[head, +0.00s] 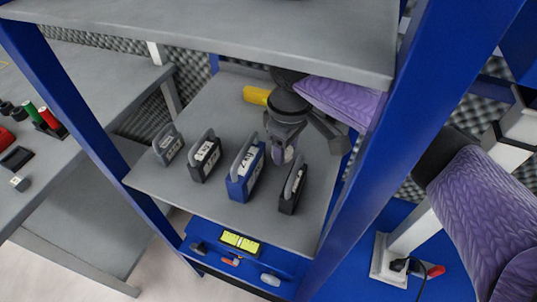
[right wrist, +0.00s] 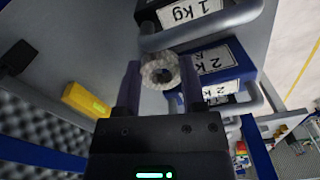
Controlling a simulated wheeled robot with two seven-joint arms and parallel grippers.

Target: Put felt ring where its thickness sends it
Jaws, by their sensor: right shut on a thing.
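The felt ring (right wrist: 158,72) is pale grey and fuzzy with a dark hole. In the right wrist view it sits between the two fingers of my right gripper (right wrist: 160,85), which is shut on it. In the head view my right gripper (head: 282,156) points down over the middle shelf, behind the labelled blocks; the ring cannot be made out there. My left gripper is not in view.
Handled weight blocks stand in a row on the grey shelf (head: 215,115): grey (head: 168,146), black (head: 205,160), blue (head: 243,175) and dark (head: 292,188). A yellow object (head: 256,95) lies behind. Blue posts (head: 75,110) and an upper shelf (head: 220,25) hem the space.

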